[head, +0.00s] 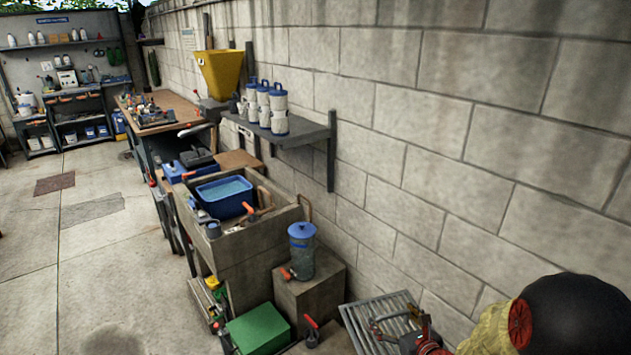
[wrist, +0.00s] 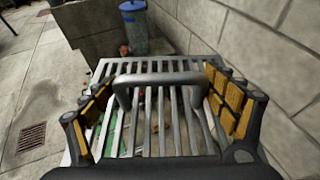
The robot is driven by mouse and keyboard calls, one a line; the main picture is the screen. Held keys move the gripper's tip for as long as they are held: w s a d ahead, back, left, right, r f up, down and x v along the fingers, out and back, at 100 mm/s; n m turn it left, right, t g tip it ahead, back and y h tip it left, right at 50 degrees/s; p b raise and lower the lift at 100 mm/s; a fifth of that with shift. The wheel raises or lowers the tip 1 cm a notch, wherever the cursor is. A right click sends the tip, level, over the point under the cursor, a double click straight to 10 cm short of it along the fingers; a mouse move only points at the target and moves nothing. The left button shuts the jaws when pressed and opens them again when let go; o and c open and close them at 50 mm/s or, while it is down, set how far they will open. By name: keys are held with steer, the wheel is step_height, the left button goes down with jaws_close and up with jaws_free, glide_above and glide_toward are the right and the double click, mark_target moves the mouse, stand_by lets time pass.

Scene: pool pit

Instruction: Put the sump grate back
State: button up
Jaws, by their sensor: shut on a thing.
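The sump grate (head: 370,325) is a pale metal grid of parallel bars at the bottom right of the head view, beside the block wall. It fills the middle of the wrist view (wrist: 160,66), with a raised grey bar handle (wrist: 160,78) across it. My gripper (head: 405,338) is at the handle; its yellow-padded fingers stand at either end of the handle in the wrist view (wrist: 160,100), shut on the grate. Through the slats I see green and small blurred things. No sump opening can be clearly made out; the grate hides what is under it.
A blue-lidded canister (head: 302,250) stands on a concrete block (head: 310,295) beyond the grate. A green box (head: 257,330) is left of it. A stone sink (head: 245,245) holds a blue basin (head: 225,196). The wall (head: 400,220) is close on the right. Open floor (head: 120,270) lies left.

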mark_target(382, 324)
step_height(382, 324, up, 8)
steer(key=w+a, duration=0.1)
steer(key=a, duration=0.1)
steer(key=shift+a+r, duration=0.2)
steer(key=shift+a, duration=0.2)
steer(key=shift+w, duration=0.15)
